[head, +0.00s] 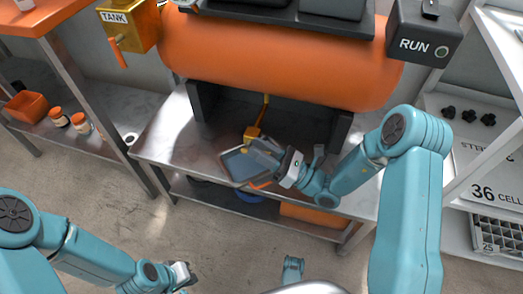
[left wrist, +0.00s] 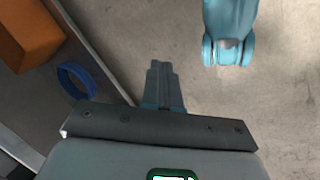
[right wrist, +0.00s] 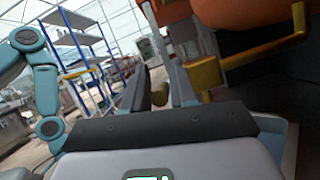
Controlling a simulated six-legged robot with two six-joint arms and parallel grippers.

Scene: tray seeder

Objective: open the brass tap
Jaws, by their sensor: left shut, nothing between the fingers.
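The brass tap (head: 252,132) is below the orange tank, at the back of the steel bench. In the right wrist view its brass body (right wrist: 205,75) is right of the fingers, with a brass pipe rising to the right. My right gripper (head: 262,152) is just in front of the tap. Its fingers (right wrist: 160,85) are apart, and a small olive-brass piece (right wrist: 158,77) shows in the gap; I cannot tell whether they touch it. My left gripper (head: 185,275) is shut and empty, low above the floor, far from the tap; its fingers show in the left wrist view (left wrist: 162,85).
The orange tank (head: 280,65) overhangs the bench (head: 170,145), with dark supports (head: 340,130) either side of the tap. A shallow blue-grey tray (head: 238,167) lies below my right gripper. Another brass fitting (head: 133,25) with an orange handle is by the TANK label. The floor is clear.

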